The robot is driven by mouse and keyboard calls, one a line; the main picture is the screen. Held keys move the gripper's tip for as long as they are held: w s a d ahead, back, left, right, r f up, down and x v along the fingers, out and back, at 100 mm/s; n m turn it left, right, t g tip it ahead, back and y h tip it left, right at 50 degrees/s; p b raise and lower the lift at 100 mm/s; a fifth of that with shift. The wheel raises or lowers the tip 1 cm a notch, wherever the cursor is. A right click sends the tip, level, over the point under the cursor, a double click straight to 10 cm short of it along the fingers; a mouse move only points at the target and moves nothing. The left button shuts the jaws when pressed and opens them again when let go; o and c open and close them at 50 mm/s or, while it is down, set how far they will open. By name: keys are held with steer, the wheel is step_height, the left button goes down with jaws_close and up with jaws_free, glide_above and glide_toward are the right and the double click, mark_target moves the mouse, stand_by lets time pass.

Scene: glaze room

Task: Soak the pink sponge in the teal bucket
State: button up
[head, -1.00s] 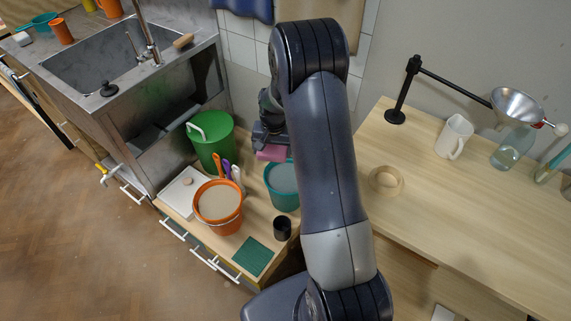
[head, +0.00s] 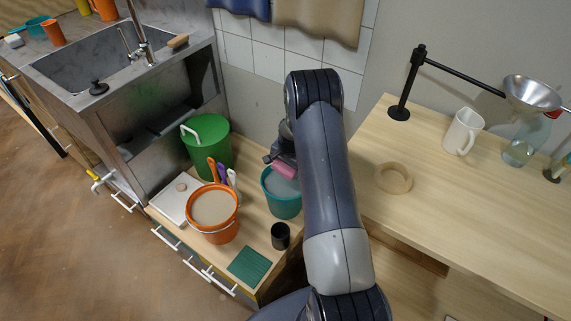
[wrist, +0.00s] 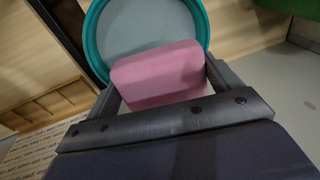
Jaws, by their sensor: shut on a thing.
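The pink sponge (head: 284,168) is held by my gripper (head: 280,161) at the back edge of the teal bucket. In the wrist view the sponge (wrist: 158,73) sits between the two fingers of my gripper (wrist: 160,85), which is shut on it. The teal bucket (head: 283,208) stands on the low wooden counter and holds pale grey liquid. It also shows in the wrist view (wrist: 92,42), behind the sponge, which covers part of its opening. The sponge appears above the rim; its exact height over the liquid is hard to tell.
An orange bucket (head: 212,228) stands left of the teal one, with several handled tools behind it. A green bin (head: 208,148) is at the back. A black cup (head: 280,236) and a green ribbed mat (head: 249,265) lie in front. A higher wooden table (head: 470,220) is at right.

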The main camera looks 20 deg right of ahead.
steer(key=b+x, duration=0.1)
steer(key=x, duration=0.1)
steer(key=b+x, duration=0.1)
steer(key=x, duration=0.1)
steer(key=shift+s+f, duration=0.1)
steer(key=shift+s, duration=0.3)
steer(key=b+x, duration=0.2)
steer(key=s+b+x, duration=0.1)
steer(key=b+x, duration=0.2)
steer(key=shift+d+f, duration=0.1)
steer(key=shift+f, duration=0.1)
steer(key=shift+r, duration=0.1)
stand_by(0.6)
steer(key=shift+w+r+p+v, duration=0.1)
steer(key=shift+w+p+v, duration=0.25)
steer(key=shift+p+v, duration=0.95)
steer(key=shift+w+r+p+v, duration=0.1)
steer(key=shift+w+p+v, duration=0.3)
steer(key=shift+v, duration=1.8)
steer(key=shift+w+r+p+v, duration=0.1)
steer(key=shift+w+p+v, duration=0.25)
steer(key=shift+p+v, duration=0.95)
steer(key=shift+s+r+b, duration=0.15)
steer(key=shift+r+b, duration=0.2)
steer(key=shift+b, duration=0.1)
